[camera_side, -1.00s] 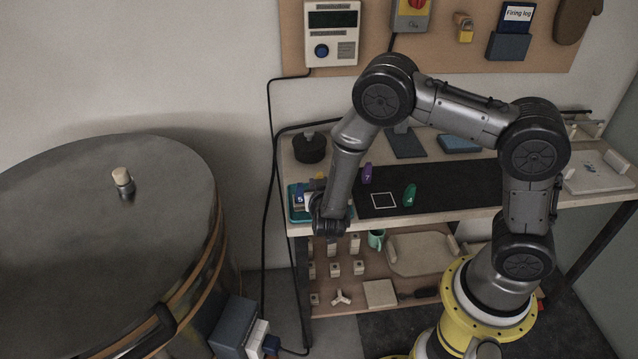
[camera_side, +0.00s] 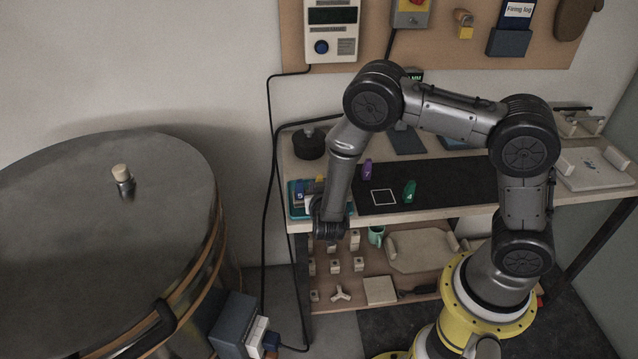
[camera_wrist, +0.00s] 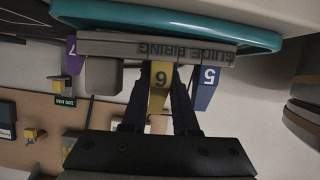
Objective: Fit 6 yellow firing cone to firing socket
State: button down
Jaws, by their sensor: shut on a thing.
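The yellow firing cone (camera_wrist: 159,82), marked 6, is between the two fingers of my gripper (camera_wrist: 160,92) in the wrist view. My gripper is shut on it. The cone's far end meets the edge of a grey block with the lettering "GUIDE FIRING" (camera_wrist: 112,46), which appears upside down. I cannot tell whether the cone sits in a socket there. The blue cone (camera_wrist: 207,88), marked 5, is at the same block, right beside the gripper. In the side view, the blue cone (camera_side: 299,188) shows at the tray; my wrist hides most of the block.
The teal tray (camera_wrist: 250,38) bears the block. A purple cone marked 7 (camera_side: 367,169) and a green cone (camera_side: 409,190) stand on the dark mat (camera_side: 450,180), beside a white square outline. A black round object (camera_side: 309,146) stands behind the tray. A large kiln (camera_side: 90,220) is at left.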

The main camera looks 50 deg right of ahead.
jog(key=shift+f, duration=0.3)
jog(key=c, duration=0.6)
grip_release()
jog(key=v, duration=1.4)
jog(key=shift+d, duration=0.1)
